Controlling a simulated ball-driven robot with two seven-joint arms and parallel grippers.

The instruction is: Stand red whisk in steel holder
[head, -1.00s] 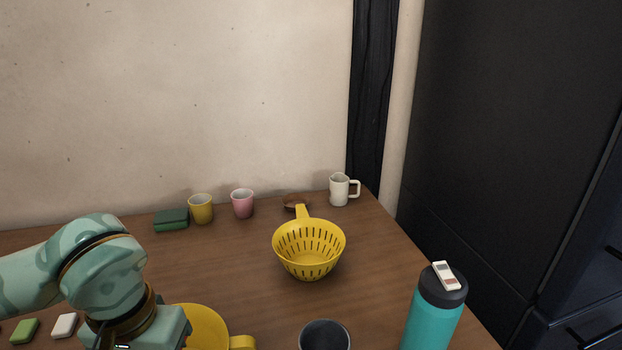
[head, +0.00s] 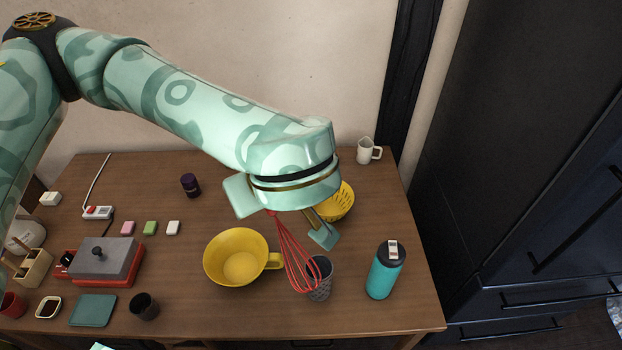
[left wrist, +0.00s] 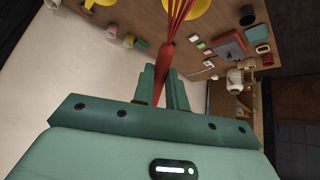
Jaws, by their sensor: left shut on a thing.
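The red whisk (head: 289,252) hangs wires down and slightly tilted from my left gripper (head: 318,232). The left wrist view shows the whisk's red handle (left wrist: 165,58) between the two shut fingers (left wrist: 163,84), with the wires pointing away. The steel holder (head: 320,282) is a grey perforated cup with a dark inside, upright near the table's front. The whisk's wires overlap the holder's left side in the head view. Their tips appear beside its rim, not inside, though the depth is hard to judge.
A yellow handled bowl (head: 222,266) is close left of the holder. A teal bottle (head: 384,275) with a small pale item on its lid stands to the right. A yellow colander (head: 338,203) is behind my gripper. A white mug (head: 366,152) stands at the far corner.

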